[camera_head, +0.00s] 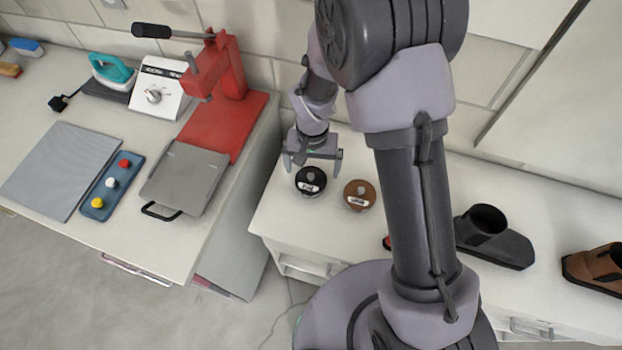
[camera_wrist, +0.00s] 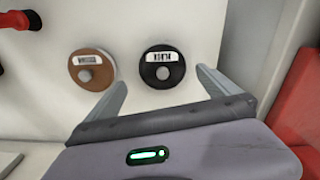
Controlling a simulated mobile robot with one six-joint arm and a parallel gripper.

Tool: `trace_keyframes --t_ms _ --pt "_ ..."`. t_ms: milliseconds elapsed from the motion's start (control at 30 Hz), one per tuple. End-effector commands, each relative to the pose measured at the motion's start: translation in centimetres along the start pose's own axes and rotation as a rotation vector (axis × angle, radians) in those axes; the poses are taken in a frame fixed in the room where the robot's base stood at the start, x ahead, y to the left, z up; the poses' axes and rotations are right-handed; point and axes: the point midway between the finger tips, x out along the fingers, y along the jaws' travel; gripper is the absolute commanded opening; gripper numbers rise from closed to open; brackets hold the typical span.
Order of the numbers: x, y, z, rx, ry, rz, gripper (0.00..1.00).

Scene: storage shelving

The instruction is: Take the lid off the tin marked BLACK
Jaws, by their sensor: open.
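The black-lidded tin (camera_head: 311,181) stands on the white cabinet top, near its left end. In the wrist view the black tin (camera_wrist: 162,67) shows a white label and a round knob on its lid, and the lid is on. A brown-lidded tin (camera_head: 359,195) stands just right of it; it also shows in the wrist view (camera_wrist: 92,70), left of the black one. My gripper (camera_head: 313,160) is open and empty, just behind and above the black tin. In the wrist view the open fingers (camera_wrist: 162,82) point toward the black tin, apart from it.
A black boot (camera_head: 490,238) and a brown shoe (camera_head: 597,266) stand farther right on the cabinet top (camera_head: 275,215). A red press (camera_head: 228,95) stands on the left bench, close to my gripper's left. A small red item is partly hidden behind my arm.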

Motion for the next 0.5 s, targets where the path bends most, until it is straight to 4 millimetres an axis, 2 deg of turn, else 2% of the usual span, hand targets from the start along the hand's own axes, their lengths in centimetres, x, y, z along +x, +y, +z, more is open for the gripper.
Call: trace_keyframes --t_ms 233,433,500 --pt "4.7 -0.4 0.4 0.000 -0.002 0.001 1.00" --pt "4.8 -0.4 0.4 0.001 -0.001 0.000 1.00" --pt "4.7 -0.4 0.4 0.000 -0.001 0.000 0.88"
